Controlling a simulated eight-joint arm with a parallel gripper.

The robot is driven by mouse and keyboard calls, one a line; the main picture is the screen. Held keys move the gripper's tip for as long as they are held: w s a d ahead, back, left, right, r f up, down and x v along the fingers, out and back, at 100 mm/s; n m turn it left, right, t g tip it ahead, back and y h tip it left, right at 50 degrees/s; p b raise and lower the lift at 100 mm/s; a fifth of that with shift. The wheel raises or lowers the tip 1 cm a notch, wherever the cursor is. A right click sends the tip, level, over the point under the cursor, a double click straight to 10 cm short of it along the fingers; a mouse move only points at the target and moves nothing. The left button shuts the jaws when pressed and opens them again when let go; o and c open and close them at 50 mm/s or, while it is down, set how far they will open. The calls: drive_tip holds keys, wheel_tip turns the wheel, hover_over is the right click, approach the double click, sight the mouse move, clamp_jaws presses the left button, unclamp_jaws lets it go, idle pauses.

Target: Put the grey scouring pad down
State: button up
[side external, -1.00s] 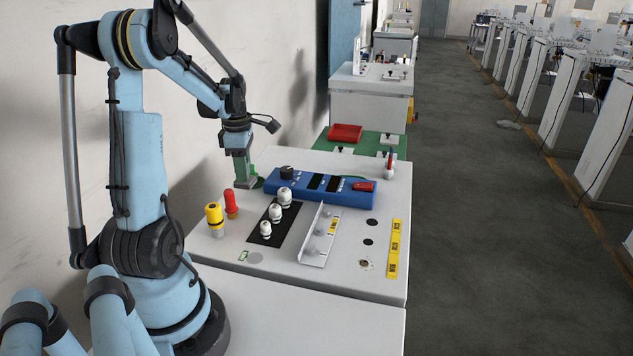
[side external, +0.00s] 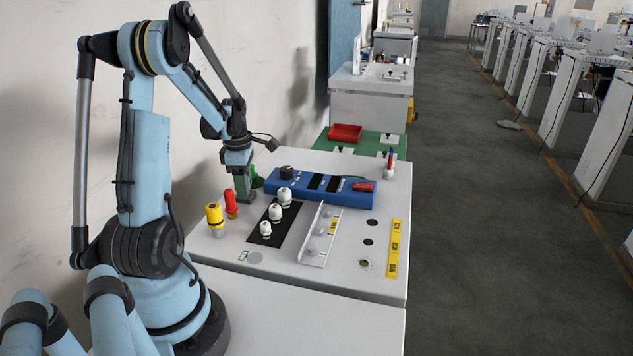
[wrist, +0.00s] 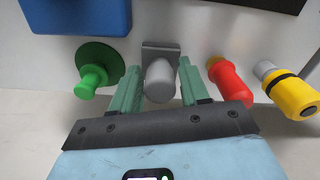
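The grey scouring pad (wrist: 161,80), a rounded grey grip on a flat block, sits between the two green fingers of my gripper (wrist: 160,75) in the wrist view. The fingers flank it closely, one on each side, and appear shut on it. In the side view my gripper (side external: 242,194) points straight down, low at the left edge of the white worktop (side external: 300,165). The pad is hard to make out there behind the fingers. I cannot tell whether its underside touches the worktop.
A green round-based tool (wrist: 96,66) stands left of the pad in the wrist view; a red bottle (wrist: 230,82) and a yellow one (wrist: 289,92) stand to the right. A blue box (side external: 320,187) and white knobs (side external: 275,212) on a black mat are close by.

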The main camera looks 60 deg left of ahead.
drive_tip(key=shift+o, duration=0.8)
wheel_tip(320, 180, up, 12)
drive_tip(key=w+d+r+m+t+y, duration=0.1)
drive_tip(key=w+d+m, duration=0.2)
drive_tip(key=d+m, duration=0.4)
drive_tip(key=w+d+r+m+t+y, duration=0.1)
drive_tip(key=w+d+m+t, duration=0.1)
drive_tip(key=w+d+m, duration=0.35)
drive_tip(key=s+d+f+m+t+h, duration=0.1)
drive_tip(key=d+m+t, duration=0.1)
drive_tip(key=d+m, duration=0.6)
drive_tip(key=s+d+f+m+t+h, duration=0.1)
drive_tip(key=d+m+t, duration=0.1)
drive_tip(key=d+m, duration=0.7)
drive_tip(key=d, duration=0.3)
drive_tip(key=shift+s+d, duration=0.25)
drive_tip(key=shift+o, duration=0.4)
drive_tip(key=shift+m, duration=0.25)
